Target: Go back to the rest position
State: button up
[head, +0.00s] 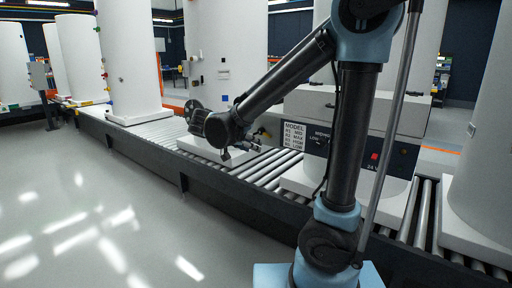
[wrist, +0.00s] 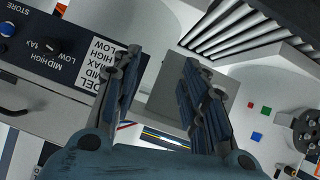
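My gripper (head: 238,150) hangs at the end of my bent arm, above the roller conveyor (head: 150,131) in the head view. In the wrist view my gripper (wrist: 160,95) has its two fingers well apart, with no object held between them. A grey panel shows beyond the fingers, and it is unclear whether it is near or far. A white label sign (head: 295,137) with model and level words is to the right of my gripper; it also shows upside down in the wrist view (wrist: 98,68).
White tanks (head: 130,60) stand on white bases along the conveyor. A grey control box (wrist: 40,75) with a blue knob is at the left of the wrist view. A dark reel (wrist: 305,130) is at its right. The floor (head: 90,215) at the left front is clear.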

jog(key=s+d+f+n+g+y, duration=0.1)
jog(key=s+d+f+n+g, duration=0.2)
jog(key=d, duration=0.6)
jog(key=s+d+f+g+y, duration=0.25)
jog(key=s+d, duration=0.35)
jog(key=d, duration=0.4)
jog(key=s+d+f+n+y, duration=0.2)
jog(key=s+f+n+y, duration=0.1)
jog(key=s+f, duration=0.6)
jog(key=shift+s+d+g+y, duration=0.3)
jog(key=shift+s+y, duration=0.55)
jog(key=shift+s, duration=1.05)
jog(key=shift+w+f, duration=0.25)
jog(key=shift+w, duration=0.2)
